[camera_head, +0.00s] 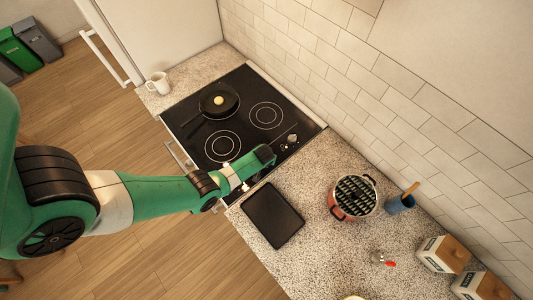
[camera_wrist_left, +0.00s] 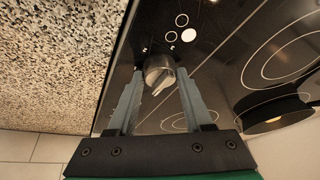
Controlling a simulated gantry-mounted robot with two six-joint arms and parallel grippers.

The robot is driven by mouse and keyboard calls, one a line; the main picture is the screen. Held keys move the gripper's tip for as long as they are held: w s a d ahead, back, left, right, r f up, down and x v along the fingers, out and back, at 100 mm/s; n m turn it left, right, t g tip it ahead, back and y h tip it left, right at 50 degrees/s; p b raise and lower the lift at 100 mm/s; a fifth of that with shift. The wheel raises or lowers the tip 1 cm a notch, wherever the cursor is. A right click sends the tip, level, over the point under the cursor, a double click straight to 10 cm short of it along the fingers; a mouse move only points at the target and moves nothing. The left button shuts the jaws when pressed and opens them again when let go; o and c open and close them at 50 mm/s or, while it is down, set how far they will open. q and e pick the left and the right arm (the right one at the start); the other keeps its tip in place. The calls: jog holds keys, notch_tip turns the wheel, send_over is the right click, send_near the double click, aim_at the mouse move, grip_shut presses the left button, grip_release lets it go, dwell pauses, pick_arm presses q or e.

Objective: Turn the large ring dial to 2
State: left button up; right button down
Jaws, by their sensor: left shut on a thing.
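The dial (camera_wrist_left: 160,75) is a round metallic knob with a raised grip bar, standing on the black glass cooktop (camera_wrist_left: 205,15). In the left wrist view, my left gripper (camera_wrist_left: 161,82) has its two grey fingers on either side of the knob and is shut on it. The grip bar lies at a slant. No number is readable around the knob. In the head view, my green arm covers the gripped dial and the fingers. Another knob (camera_head: 291,138) shows on the cooktop (camera_head: 199,116) farther back. My right gripper is in neither view.
A black pan (camera_head: 219,101) with an egg sits on the cooktop. A dark tray (camera_head: 271,215) and a red pot (camera_head: 353,196) stand on the speckled counter (camera_head: 315,240) to the right. A white mug (camera_head: 158,83) is at the left. A tiled wall bounds the back.

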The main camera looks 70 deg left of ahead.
pick_arm(q)
grip_shut()
